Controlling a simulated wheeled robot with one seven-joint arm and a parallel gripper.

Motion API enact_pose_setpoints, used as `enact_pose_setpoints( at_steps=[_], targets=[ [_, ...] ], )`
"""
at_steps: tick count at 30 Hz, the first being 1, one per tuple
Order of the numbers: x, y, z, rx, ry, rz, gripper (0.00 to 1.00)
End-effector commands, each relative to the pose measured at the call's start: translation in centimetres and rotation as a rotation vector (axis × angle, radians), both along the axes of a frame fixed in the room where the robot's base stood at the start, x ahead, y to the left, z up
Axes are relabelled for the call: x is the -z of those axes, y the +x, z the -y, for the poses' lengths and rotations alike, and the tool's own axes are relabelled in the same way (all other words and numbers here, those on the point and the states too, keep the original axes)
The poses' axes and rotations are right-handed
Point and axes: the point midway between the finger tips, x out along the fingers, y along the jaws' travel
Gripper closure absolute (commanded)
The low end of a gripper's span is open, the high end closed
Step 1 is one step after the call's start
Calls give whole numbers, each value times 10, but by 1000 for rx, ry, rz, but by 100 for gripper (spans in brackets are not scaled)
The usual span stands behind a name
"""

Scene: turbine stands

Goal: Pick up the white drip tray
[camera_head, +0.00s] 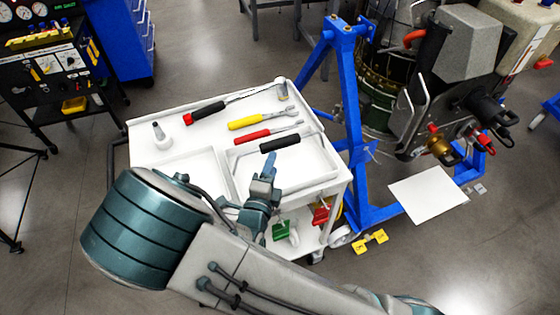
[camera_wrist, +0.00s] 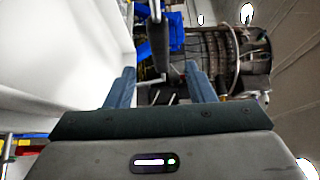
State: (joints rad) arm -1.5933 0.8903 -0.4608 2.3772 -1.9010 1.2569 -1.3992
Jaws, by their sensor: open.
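A shallow white tray with a raised rim (camera_head: 318,184) sits on the right part of the white cart top in the head view; I take it for the drip tray. My gripper (camera_head: 269,160) is over this tray's near side, and my arm hides part of it. I cannot tell whether the gripper touches it. In the wrist view my gripper (camera_wrist: 158,74) is open, its two fingers apart. A flat white square (camera_head: 430,195) also lies on the floor at right.
The cart top (camera_head: 145,118) holds a red-handled tool (camera_head: 205,112), a yellow-handled wrench (camera_head: 250,122) and other tools. A blue stand (camera_head: 352,110) rises close to the cart's right side, next to the engine (camera_head: 385,85). Yellow chocks (camera_head: 370,241) lie on the floor.

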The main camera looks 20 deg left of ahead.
Motion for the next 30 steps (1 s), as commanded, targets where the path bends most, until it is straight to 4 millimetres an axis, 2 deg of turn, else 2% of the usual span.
enact_pose_setpoints(
  at_steps=[3, 6, 14, 21, 25, 30],
  targets=[
    [-2, 26, 1, 5, 0, 2, 51],
    [-1, 42, 1, 5, 3, 0, 51],
    [-1, 63, 1, 5, 3, -1, 51],
    [-2, 98, 1, 6, 4, 0, 51],
    [-1, 108, 0, 4, 4, -1, 51],
    [0, 109, 0, 4, 5, -2, 51]
  ],
)
